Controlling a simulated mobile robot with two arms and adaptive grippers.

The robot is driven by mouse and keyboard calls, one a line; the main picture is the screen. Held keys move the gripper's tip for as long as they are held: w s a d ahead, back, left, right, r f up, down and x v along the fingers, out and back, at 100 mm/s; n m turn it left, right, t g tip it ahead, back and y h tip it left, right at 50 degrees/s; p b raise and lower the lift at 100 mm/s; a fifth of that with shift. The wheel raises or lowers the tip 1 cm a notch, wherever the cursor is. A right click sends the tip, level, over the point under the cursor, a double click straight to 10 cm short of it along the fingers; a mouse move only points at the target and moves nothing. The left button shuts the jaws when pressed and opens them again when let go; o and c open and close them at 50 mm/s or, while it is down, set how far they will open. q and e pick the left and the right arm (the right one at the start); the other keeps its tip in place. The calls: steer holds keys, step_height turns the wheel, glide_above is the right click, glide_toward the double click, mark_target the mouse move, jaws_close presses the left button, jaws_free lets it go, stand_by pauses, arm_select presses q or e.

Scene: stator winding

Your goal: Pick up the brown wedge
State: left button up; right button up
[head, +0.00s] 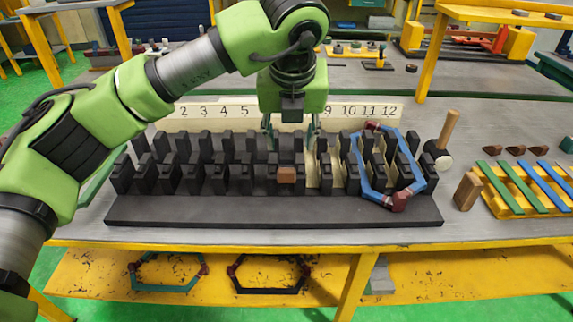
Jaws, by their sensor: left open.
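A small brown wedge-like block (286,174) sits at the front row of the black slotted stator (270,210), near its middle. Several dark brown wedges (516,150) lie in a row on the table at the far right. My left gripper (289,135) points down over the stator's back row, in front of the number strip (180,112). It is open, with its fingers apart and their tips partly hidden among the black teeth. It is behind the small brown block, and I see nothing held. My right gripper is not in view.
A blue hexagonal coil (417,170) with dark red corners lies over the stator's right slots. A mallet (447,130) and a wooden block (467,190) stand to its right. A yellow rack (500,205) holds green and blue strips. More coils (270,289) lie on the lower shelf.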

arm_select(q)
glide_toward(286, 170)
steer(key=f, duration=0.2)
steer(key=shift+w+d+f+p, duration=0.2)
steer(key=shift+w+f+p, duration=0.15)
steer(key=shift+f, duration=0.1)
steer(key=shift+w+d+f+p, duration=0.2)
steer(key=shift+w+f+p, duration=0.15)
steer(key=shift+f, duration=0.1)
steer(key=p+x, duration=0.1)
steer(key=x, duration=0.3)
steer(key=shift+w+a+p, duration=0.15)
steer(key=shift+a+p, duration=0.2)
steer(key=shift+a, duration=0.05)
steer(key=shift+w+f, duration=0.1)
steer(key=shift+f, duration=0.3)
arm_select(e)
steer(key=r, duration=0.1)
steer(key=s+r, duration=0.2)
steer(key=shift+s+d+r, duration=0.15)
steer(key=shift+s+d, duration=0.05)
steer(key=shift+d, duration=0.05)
arm_select(q)
steer(key=shift+d, duration=0.1)
steer(key=shift+c, duration=0.4)
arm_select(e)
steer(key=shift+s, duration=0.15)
